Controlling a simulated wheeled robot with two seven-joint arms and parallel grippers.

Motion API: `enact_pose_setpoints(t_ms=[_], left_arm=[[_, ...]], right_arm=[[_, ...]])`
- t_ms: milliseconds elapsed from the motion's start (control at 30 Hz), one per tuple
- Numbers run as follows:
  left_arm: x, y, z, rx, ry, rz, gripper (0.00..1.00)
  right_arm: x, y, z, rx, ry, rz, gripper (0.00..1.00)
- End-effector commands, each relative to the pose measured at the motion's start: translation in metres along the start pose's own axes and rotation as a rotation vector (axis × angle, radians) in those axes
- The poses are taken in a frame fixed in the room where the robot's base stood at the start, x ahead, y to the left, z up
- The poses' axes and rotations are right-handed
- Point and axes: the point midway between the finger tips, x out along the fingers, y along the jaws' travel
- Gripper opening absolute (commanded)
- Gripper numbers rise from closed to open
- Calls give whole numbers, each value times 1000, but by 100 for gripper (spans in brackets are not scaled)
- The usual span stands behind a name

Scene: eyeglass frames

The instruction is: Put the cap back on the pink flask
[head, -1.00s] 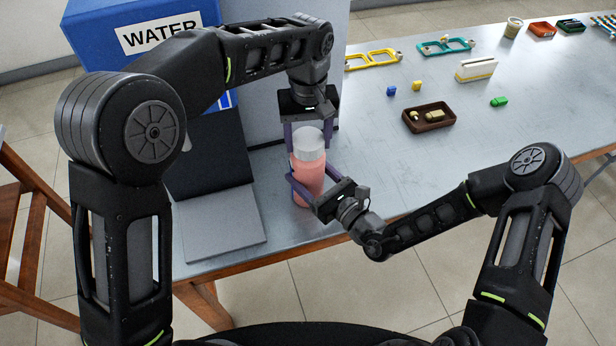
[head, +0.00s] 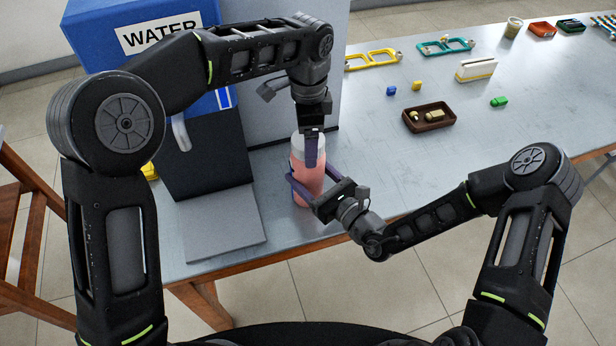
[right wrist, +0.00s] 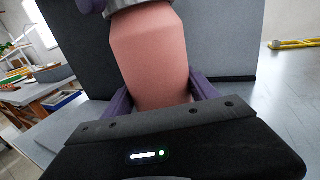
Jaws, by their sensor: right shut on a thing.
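The pink flask (head: 306,185) stands upright near the table's front edge, beside the grey plate. My right gripper (head: 305,180) is shut on its body from the front right, one finger on each side. The flask (right wrist: 150,60) also fills the middle of the right wrist view. A pale grey-white cap (head: 296,147) sits at the flask's top, partly hidden by a finger. My left gripper (head: 311,150) points straight down over the cap, with one purple finger in front of it. I cannot tell whether its fingers press on the cap.
A blue water dispenser (head: 105,40) and its dark stand are at the left. A brown tray (head: 428,117) with small pieces, a yellow frame (head: 373,59) and a green block (head: 499,101) lie farther right.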

Motion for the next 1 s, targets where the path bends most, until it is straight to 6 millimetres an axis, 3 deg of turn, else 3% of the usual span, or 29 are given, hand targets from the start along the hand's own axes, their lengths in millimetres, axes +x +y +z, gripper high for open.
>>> enact_pose_setpoints(t_ms=[433,767,1000], left_arm=[[-6,0,0,-1,1,-2,87],[-53,0,-1,-1,2,-3,87],[-72,0,-1,-1,-1,-2,87]], right_arm=[[0,0,0,2,1,1,0],[0,0,0,2,1,1,0],[0,0,0,2,1,1,0]])
